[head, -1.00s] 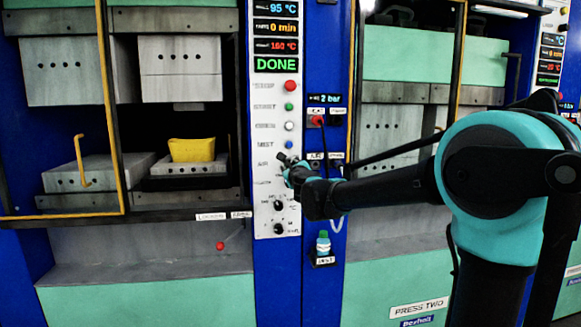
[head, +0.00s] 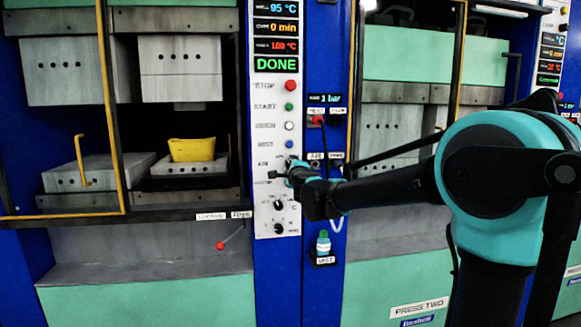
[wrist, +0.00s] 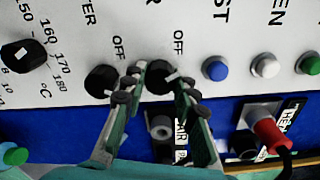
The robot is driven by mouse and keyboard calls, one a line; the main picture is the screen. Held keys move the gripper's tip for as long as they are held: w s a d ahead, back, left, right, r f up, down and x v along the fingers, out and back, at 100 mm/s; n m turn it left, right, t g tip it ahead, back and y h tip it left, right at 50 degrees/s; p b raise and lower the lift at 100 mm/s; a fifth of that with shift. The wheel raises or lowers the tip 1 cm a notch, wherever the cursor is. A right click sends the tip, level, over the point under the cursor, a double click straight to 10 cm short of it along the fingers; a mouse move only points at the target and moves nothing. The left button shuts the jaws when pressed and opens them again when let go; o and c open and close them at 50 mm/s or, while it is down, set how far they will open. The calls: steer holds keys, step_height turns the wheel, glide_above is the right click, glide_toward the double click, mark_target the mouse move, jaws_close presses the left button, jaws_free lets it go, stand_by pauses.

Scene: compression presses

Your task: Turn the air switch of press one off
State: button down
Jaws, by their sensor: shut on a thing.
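The air switch (wrist: 160,76) is a round black knob on the white control panel, with an OFF label beside it in the wrist view. My gripper (wrist: 154,82) is shut on this knob, with one fingertip on each side. In the head view my gripper (head: 283,172) is at the AIR row of the panel of the left press and covers the switch. A second black knob (wrist: 100,80) with its own OFF label sits just left of my fingers in the wrist view. The exact pointing of the switch is partly hidden by the fingertips.
Blue (wrist: 215,69), white (wrist: 264,65) and green (wrist: 308,65) buttons lie to the right in the wrist view. A temperature dial (wrist: 22,53) is at the left. A red plug (wrist: 268,135) stands out below. The pressure display (head: 325,99) appears to read 1 bar.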

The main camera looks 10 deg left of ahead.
steer(key=shift+n, duration=0.3)
steer(key=c, duration=1.2)
jaws_free()
steer(key=v, duration=1.2)
